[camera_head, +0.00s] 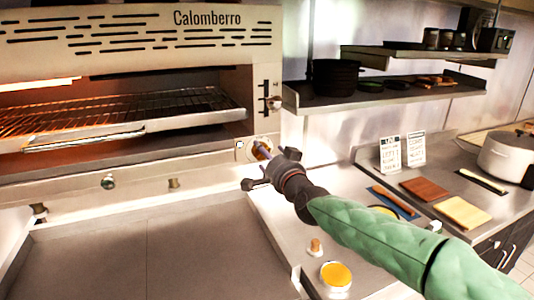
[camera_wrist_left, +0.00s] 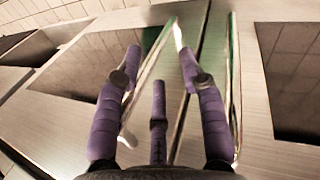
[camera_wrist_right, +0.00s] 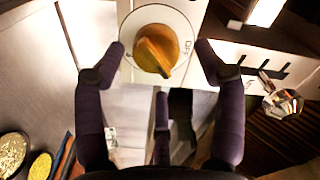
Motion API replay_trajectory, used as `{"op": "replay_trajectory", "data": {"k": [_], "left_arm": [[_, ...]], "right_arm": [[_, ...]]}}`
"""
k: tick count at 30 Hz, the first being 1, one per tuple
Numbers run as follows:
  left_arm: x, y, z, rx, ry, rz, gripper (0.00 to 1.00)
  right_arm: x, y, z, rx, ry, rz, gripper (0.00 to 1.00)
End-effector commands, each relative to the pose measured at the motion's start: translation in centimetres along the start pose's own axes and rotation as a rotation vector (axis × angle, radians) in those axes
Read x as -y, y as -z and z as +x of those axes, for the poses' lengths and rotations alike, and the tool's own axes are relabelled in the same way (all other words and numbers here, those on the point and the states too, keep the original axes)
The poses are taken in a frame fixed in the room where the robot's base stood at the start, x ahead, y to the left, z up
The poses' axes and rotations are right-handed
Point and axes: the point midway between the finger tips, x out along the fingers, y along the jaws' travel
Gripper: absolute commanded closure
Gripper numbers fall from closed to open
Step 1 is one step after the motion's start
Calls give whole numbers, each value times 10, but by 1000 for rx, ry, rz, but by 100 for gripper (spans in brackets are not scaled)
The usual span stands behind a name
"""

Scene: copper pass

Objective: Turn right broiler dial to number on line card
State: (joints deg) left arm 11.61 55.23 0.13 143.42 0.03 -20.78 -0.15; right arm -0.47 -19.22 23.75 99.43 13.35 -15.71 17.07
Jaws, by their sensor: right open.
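The right broiler dial (camera_head: 262,148) is at the lower right corner of the broiler front, partly hidden by my right gripper (camera_head: 268,170). In the right wrist view the dial (camera_wrist_right: 157,52) is a brass-coloured knob on a round white plate with dark markings; "OFF" is at its right. My right gripper (camera_wrist_right: 159,48) is open, its purple fingers on either side of the knob, seemingly apart from it. Two white line cards (camera_head: 390,155) stand on the right counter; their text is too small to read surely. My left gripper (camera_wrist_left: 160,55) is open and shows only in the left wrist view.
The broiler (camera_head: 150,35) has a wire rack (camera_head: 120,112) inside. Below it is a flat metal surface (camera_head: 150,255). The right counter holds a brown board (camera_head: 424,188), a yellow board (camera_head: 462,212), a yellow-filled cup (camera_head: 336,275) and a pot (camera_head: 508,158). Shelves (camera_head: 375,95) hang above.

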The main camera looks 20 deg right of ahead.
Motion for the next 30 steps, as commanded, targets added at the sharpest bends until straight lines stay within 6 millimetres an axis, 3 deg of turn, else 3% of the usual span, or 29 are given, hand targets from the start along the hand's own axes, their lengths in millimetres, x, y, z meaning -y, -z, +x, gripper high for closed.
{"op": "replay_trajectory", "data": {"k": [16,21,30], "left_arm": [[0,0,0,0,0,0,60],[0,0,0,0,0,0,60],[0,0,0,0,0,0,60]], "right_arm": [[1,3,-90,-7,3,1,30],[1,3,-103,-7,3,0,30],[1,3,-106,-6,3,-1,30]]}}
